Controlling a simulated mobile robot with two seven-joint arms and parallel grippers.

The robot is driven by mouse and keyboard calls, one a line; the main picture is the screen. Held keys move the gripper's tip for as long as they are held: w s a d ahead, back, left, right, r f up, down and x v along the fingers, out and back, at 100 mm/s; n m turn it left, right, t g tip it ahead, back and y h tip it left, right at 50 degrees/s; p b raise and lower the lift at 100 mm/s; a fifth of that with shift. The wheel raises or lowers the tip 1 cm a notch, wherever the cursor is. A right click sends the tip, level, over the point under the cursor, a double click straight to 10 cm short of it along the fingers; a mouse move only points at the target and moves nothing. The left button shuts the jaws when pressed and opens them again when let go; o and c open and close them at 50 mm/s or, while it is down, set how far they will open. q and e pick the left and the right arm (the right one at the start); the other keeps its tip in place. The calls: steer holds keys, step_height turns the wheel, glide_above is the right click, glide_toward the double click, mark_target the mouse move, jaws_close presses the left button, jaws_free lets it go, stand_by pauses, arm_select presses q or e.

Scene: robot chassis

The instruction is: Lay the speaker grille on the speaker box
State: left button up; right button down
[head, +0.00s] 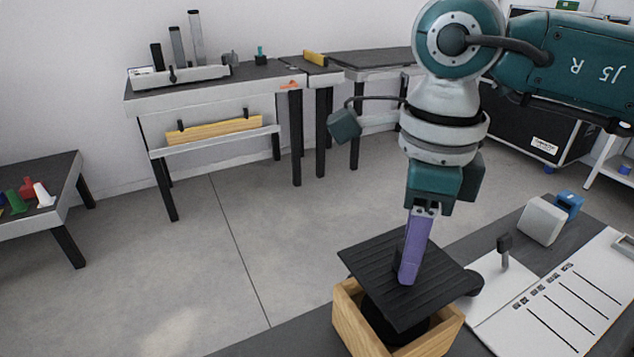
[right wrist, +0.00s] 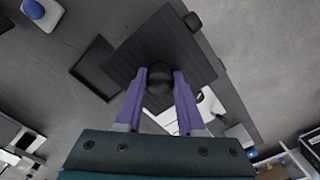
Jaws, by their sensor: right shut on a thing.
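The speaker grille (head: 385,262) is a black, slatted square plate. My right gripper (head: 407,278) is shut on it, with purple fingers around a dark knob on its top. In the right wrist view the grille (right wrist: 135,55) lies beyond the fingers (right wrist: 159,85), with the round knob between them. The speaker box (head: 347,318) is a light wooden box below the grille in the head view. The grille covers much of its opening, and a dark round part shows inside under it. Whether the grille touches the rim cannot be told. My left gripper is not in view.
On the bench right of the box lies a white board (head: 560,318) with dark lines and slots. A grey block (head: 541,220) and a blue item (head: 569,204) stand behind it. A workbench (head: 200,92) stands at the back wall, a low table (head: 45,205) at left. Open floor lies between.

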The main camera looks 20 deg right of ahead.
step_height(320, 180, down, 4)
steer(key=b, duration=0.4)
steer(key=shift+f, duration=0.15)
steer(key=shift+f+b, duration=0.55)
steer(key=shift+f, duration=0.05)
steer(key=shift+f+b, duration=0.3)
steer(key=shift+c, duration=2.2)
jaws_free()
steer(key=shift+r, duration=0.1)
step_height(320, 180, up, 10)
steer(key=shift+f+p, duration=0.1)
steer(key=shift+p, duration=0.2)
